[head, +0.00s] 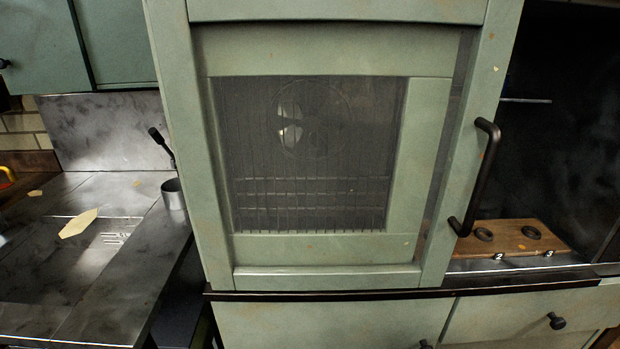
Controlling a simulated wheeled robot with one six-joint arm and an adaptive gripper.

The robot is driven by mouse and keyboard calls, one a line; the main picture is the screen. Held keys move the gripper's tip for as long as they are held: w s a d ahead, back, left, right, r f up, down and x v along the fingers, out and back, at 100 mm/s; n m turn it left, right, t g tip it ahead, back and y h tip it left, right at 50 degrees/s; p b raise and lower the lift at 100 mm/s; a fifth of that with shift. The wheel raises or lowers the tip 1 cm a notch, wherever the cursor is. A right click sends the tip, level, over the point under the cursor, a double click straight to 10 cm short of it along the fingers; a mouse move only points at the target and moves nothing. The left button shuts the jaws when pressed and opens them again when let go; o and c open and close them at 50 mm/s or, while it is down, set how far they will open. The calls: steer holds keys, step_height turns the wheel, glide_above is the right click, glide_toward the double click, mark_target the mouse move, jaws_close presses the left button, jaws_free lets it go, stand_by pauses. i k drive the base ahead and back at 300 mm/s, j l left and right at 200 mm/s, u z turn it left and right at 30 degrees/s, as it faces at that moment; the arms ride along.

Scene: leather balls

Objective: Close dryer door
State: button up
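The dryer door (330,265) fills the middle of the head view. It is a worn pale green panel with a glass window (310,150), behind which a fan and several thin wire bars show. A dark vertical bar handle (477,178) is on its right side. The door stands above a dark ledge; I cannot tell from this view whether it is fully shut or slightly ajar. My gripper is not in view.
A dark metal counter (90,255) with a grey cup (173,193) is at left. At right, a wooden board (512,238) with dark rings lies in a dark recess. Green drawers (330,322) are below and a green cabinet (40,45) is at upper left.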

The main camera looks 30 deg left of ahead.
mark_target(496, 22)
steer(key=k+l+u, duration=0.1)
steer(key=u, duration=1.3)
steer(key=k+l+u, duration=0.1)
steer(key=u, duration=0.25)
steer(key=k+l+u, duration=0.1)
steer(key=u, duration=0.25)
steer(key=k, duration=0.05)
